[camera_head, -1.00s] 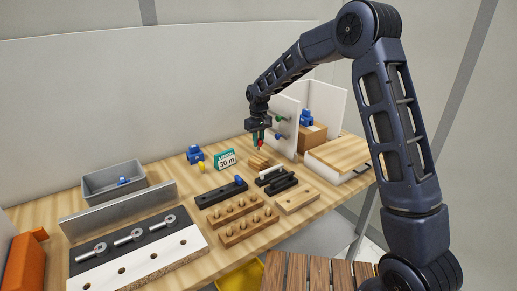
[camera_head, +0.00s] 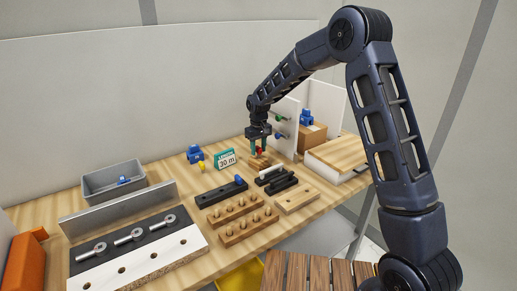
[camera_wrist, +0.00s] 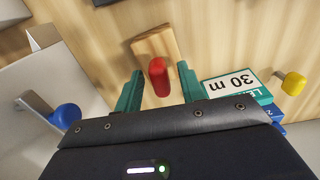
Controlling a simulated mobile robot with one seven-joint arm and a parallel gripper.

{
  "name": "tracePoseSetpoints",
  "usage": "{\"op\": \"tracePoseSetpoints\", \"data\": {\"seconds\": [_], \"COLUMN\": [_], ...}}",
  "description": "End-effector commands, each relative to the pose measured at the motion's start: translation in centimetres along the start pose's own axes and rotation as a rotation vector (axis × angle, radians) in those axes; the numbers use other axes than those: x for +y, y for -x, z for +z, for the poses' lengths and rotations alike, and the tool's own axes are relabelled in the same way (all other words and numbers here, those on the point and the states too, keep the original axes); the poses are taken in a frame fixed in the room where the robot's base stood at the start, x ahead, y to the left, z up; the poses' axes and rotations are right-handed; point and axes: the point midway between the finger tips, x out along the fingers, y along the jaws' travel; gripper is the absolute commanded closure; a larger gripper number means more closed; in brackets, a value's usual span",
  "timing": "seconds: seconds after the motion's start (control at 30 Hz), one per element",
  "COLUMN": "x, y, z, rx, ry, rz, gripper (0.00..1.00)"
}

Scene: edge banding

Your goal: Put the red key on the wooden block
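The red key (camera_head: 259,150) stands upright at the wooden block (camera_head: 258,163). In the wrist view the key (camera_wrist: 158,77) overlaps the near end of the pale wooden block (camera_wrist: 154,43). It appears to rest on the block, but its foot is hidden. My gripper (camera_head: 259,143) is above the block, with its two teal fingers on either side of the key. In the wrist view, gaps show between the key and both fingers of my gripper (camera_wrist: 159,88), so it is open and around the key without gripping it.
A teal 30 m sign (camera_head: 225,159), a yellow knob (camera_head: 202,168) and a blue item (camera_head: 194,154) stand to the left. Black bars (camera_head: 277,181) lie in front. A white panel (camera_head: 286,125) with coloured knobs stands close on the right. Peg racks (camera_head: 240,221) fill the front.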

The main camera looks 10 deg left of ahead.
Motion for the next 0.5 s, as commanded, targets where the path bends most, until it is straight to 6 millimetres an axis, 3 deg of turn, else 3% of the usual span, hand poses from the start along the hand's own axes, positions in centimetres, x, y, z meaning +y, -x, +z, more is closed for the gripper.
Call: {"op": "tracePoseSetpoints", "data": {"seconds": [0.27, 0.5], "x": [0.0, 0.0], "y": [1.3, 5.6], "z": [-0.1, -0.1], "rx": [0.002, 0.003], "ry": [0.0, 0.0], "rz": [0.0, 0.0], "gripper": [0.61, 0.61]}}
